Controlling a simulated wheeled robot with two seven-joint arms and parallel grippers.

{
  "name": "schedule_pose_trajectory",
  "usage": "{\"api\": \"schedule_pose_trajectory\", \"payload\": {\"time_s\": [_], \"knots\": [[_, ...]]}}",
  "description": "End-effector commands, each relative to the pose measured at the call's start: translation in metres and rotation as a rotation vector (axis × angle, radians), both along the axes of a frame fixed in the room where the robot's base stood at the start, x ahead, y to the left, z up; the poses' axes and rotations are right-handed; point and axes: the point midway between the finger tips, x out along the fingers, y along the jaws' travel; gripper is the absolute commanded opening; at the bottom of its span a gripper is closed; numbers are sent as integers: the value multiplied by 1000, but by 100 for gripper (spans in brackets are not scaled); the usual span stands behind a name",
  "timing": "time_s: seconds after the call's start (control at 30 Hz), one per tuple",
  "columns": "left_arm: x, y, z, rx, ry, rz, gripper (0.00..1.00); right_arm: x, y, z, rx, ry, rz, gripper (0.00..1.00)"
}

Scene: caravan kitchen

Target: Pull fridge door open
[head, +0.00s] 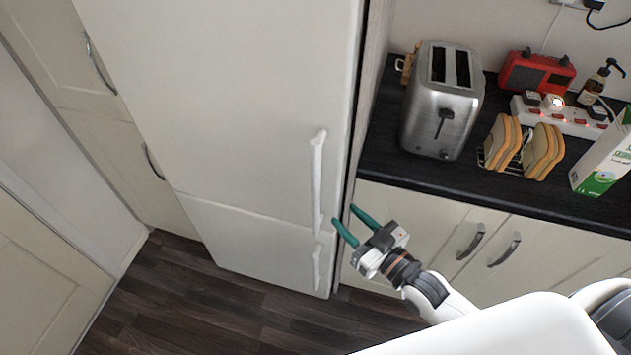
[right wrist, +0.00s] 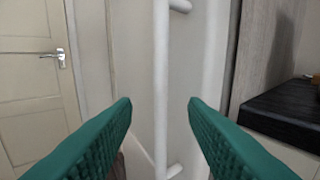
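The tall white fridge (head: 240,100) stands left of the counter, and its door looks closed. A long white vertical handle (head: 317,180) is on the upper door near its right edge, and a shorter handle (head: 317,268) is on the lower door. My right gripper (head: 342,220) is open, with green fingers pointing at the fridge just right of the lower end of the upper handle. In the right wrist view a white handle bar (right wrist: 161,90) stands upright between the two open fingertips (right wrist: 160,105), with nothing gripped. My left gripper is not in view.
The dark counter (head: 390,165) right of the fridge carries a steel toaster (head: 440,105), bread in a rack (head: 520,150), a red radio (head: 537,73), a power strip and a carton. Cream cupboards (head: 420,225) are below. Dark wooden floor (head: 200,300) is clear before the fridge.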

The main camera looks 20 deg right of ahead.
Motion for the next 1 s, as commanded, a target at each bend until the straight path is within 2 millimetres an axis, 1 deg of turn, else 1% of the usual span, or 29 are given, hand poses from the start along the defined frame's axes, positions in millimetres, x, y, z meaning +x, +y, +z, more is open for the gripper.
{"api": "schedule_pose_trajectory", "payload": {"time_s": [0.17,0.3,0.5,0.6,0.7,1.0], "knots": [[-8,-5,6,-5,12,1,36,29,11,2,0,-3,-2,40],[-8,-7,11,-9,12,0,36,56,22,2,-1,-1,-2,40],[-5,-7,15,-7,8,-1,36,88,35,1,-1,1,-2,40],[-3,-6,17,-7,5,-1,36,97,40,0,-2,1,-2,40],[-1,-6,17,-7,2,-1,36,103,42,-1,-2,2,-2,40],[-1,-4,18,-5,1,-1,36,105,43,-2,-2,3,-1,40]]}}
